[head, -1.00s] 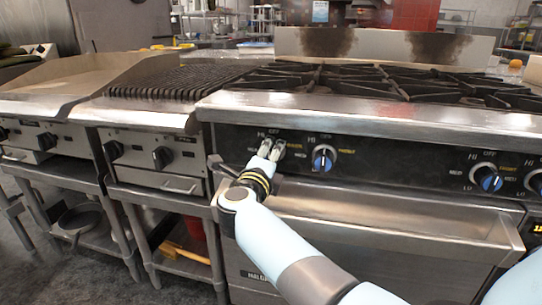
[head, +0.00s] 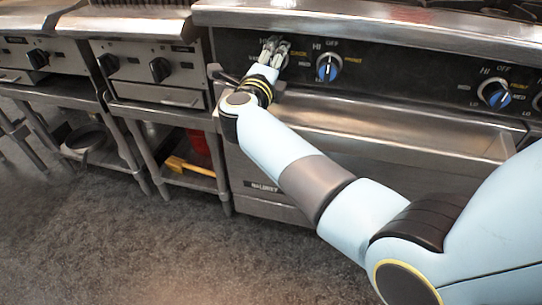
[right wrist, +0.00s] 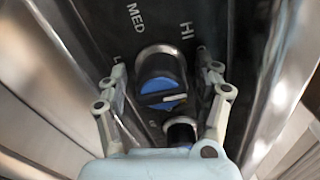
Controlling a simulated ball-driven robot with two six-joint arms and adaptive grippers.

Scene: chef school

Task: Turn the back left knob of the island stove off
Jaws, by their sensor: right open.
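The island stove's front panel (head: 400,80) carries knobs with blue faces. My right gripper (head: 272,46) is at the leftmost part of this panel and hides what lies behind it. In the right wrist view my right gripper (right wrist: 166,74) is open, with one finger on each side of a blue-faced knob (right wrist: 160,82). That knob's white pointer line lies nearly level in the picture. Whether the fingers touch it, I cannot tell. A second knob (right wrist: 181,131) is partly hidden below it. Another blue knob (head: 327,67) is just right of my gripper. My left gripper is out of view.
A further blue knob (head: 494,93) is at the right of the panel. A steel ledge (head: 400,130) and handle bar run below the knobs. To the left stand appliances with black knobs (head: 160,69). A pan (head: 84,140) rests on a low shelf. The floor is clear.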

